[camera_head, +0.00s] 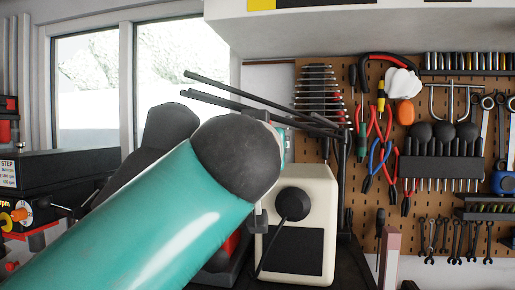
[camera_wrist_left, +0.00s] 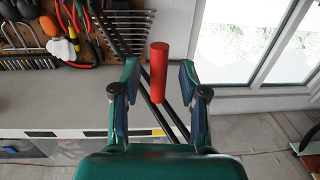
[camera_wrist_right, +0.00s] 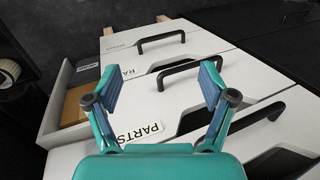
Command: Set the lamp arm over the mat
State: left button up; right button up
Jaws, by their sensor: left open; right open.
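Two dark parallel rods, apparently the lamp arm (camera_head: 225,100), slant down from upper left towards a dark upright post (camera_head: 343,185) in the head view. Dark rods (camera_wrist_left: 176,121) also cross the left wrist view. There a red cylinder (camera_wrist_left: 159,60) stands between the spread fingers of my left gripper (camera_wrist_left: 159,76), with a gap visible on each side. In the head view my own teal arm hides most of that gripper. My right gripper (camera_wrist_right: 158,78) is open and empty in front of white drawers. I cannot make out the mat in any view.
A cream box (camera_head: 318,215) with a dark round piece (camera_head: 292,203) in front stands beyond my arm. A pegboard (camera_head: 365,215) of tools hangs at the right. White drawers (camera_wrist_right: 215,60) with dark handles fill the right wrist view.

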pick_arm(q)
jog(key=s, duration=1)
jog(key=shift+a, duration=0.2)
jog(key=shift+s+f, duration=0.1)
